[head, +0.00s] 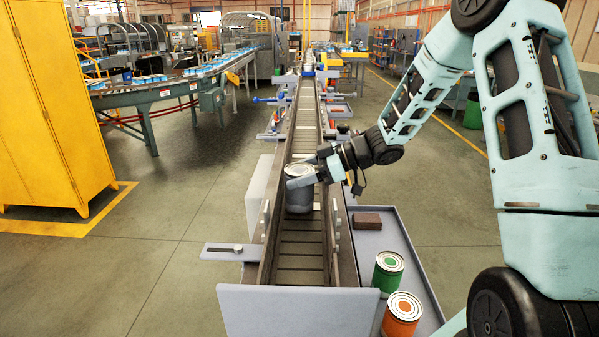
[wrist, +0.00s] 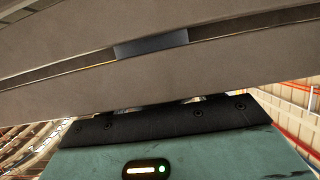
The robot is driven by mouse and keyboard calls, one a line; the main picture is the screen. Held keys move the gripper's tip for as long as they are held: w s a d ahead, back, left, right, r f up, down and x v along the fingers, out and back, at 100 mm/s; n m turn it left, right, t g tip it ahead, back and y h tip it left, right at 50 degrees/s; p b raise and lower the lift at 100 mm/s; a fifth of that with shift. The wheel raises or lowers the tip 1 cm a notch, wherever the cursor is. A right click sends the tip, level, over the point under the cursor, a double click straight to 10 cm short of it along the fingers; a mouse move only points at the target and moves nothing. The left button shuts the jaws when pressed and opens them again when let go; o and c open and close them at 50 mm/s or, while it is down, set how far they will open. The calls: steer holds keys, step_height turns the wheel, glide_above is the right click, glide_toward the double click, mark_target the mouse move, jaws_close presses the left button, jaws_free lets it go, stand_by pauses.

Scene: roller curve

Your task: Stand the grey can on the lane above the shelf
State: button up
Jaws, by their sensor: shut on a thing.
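The grey can (head: 299,195) is upright at the lane, with its pale lid showing. My gripper (head: 302,177) reaches in from the right and is shut on the can near its top. The can is over or on the lane (head: 301,246), between the side rails; I cannot tell whether its base touches the lane. The shelf (head: 385,238) is a grey tray along the right side of the lane, lower than it. The wrist view shows mostly grey-brown surfaces and a dark bar with a teal part, and the can cannot be made out there.
A green can (head: 388,272), an orange can (head: 402,314) and a brown block (head: 367,221) are on the shelf. A grey plate (head: 297,311) closes the near end of the lane. A yellow cabinet (head: 50,110) stands at the left. The lane in front of the can is clear.

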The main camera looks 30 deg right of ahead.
steer(key=shift+f, duration=0.15)
steer(key=o, duration=1.2)
steer(key=shift+c, duration=0.2)
steer(key=b+v, duration=0.4)
steer(key=v, duration=0.8)
steer(key=shift+r, duration=0.3)
